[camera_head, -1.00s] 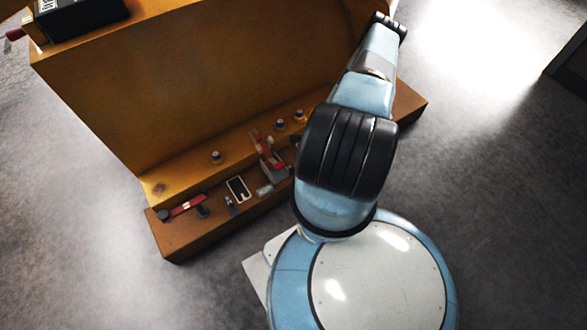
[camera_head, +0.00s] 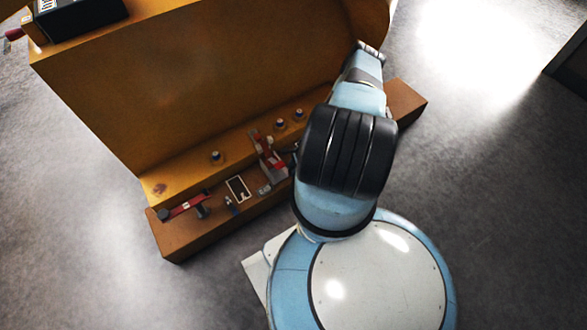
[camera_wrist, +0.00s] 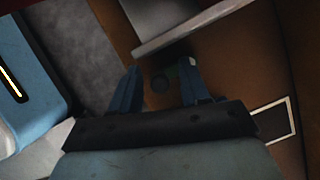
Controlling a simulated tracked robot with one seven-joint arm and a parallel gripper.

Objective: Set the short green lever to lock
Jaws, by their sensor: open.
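In the head view my arm hides the green lever and most of my gripper.
The brown ledge (camera_head: 185,240) carries a red lever on a grey bracket (camera_head: 275,170), a red-handled part (camera_head: 183,207) and a white-framed dark panel (camera_head: 238,189). Knobs (camera_head: 216,157) stand behind. A tall yellow wall (camera_head: 210,80) rises at the back. A grey slab (camera_wrist: 185,25) lies close beyond my fingers.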

